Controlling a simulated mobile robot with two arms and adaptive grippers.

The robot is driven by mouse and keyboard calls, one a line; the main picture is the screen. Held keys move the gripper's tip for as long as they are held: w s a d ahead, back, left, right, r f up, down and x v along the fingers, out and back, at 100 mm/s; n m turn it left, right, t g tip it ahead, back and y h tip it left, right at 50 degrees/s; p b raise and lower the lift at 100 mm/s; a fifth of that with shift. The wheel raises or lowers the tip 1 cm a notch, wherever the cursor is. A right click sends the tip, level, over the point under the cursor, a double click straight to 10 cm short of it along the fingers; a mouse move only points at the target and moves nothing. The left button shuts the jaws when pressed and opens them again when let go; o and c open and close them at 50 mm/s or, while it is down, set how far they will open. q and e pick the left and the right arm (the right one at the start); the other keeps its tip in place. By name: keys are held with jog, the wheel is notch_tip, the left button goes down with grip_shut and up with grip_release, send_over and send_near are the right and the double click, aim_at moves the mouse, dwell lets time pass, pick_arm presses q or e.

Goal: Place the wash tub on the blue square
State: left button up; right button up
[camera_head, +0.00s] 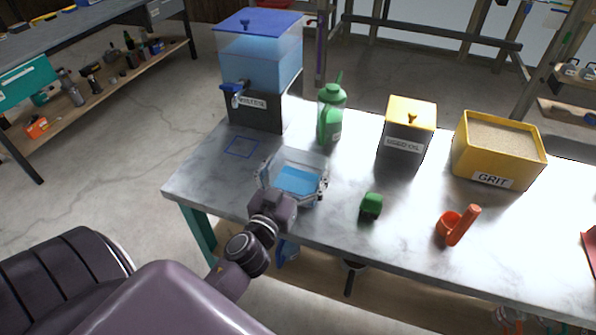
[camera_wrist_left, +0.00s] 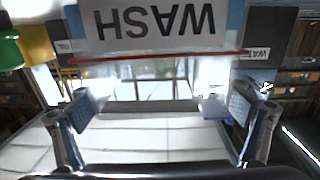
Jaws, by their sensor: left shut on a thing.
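The wash tub (camera_head: 297,182) is a clear, open container with blue liquid in it, near the front left of the marble-topped table. My left gripper (camera_head: 293,176) has its two fingers on opposite sides of the tub and is shut on it. In the left wrist view the tub's WASH label (camera_wrist_left: 155,24) shows upside down, beyond the gripper fingers (camera_wrist_left: 160,108). The blue square (camera_head: 241,147) is a thin outline on the tabletop, left of the tub and bare. I cannot tell whether the tub touches the table. My right gripper is not in view.
A water dispenser (camera_head: 259,70) with a blue lid and tap stands behind the blue square. A green bottle (camera_head: 331,115), a USED OIL bin (camera_head: 407,130), a yellow GRIT box (camera_head: 497,150), a green block (camera_head: 371,205) and an orange scoop (camera_head: 458,226) stand to the right.

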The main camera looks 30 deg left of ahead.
pick_arm(q)
jog(key=shift+f, duration=0.2)
jog(key=shift+f, duration=0.2)
jog(key=o, duration=1.2)
jog(key=shift+f, duration=0.1)
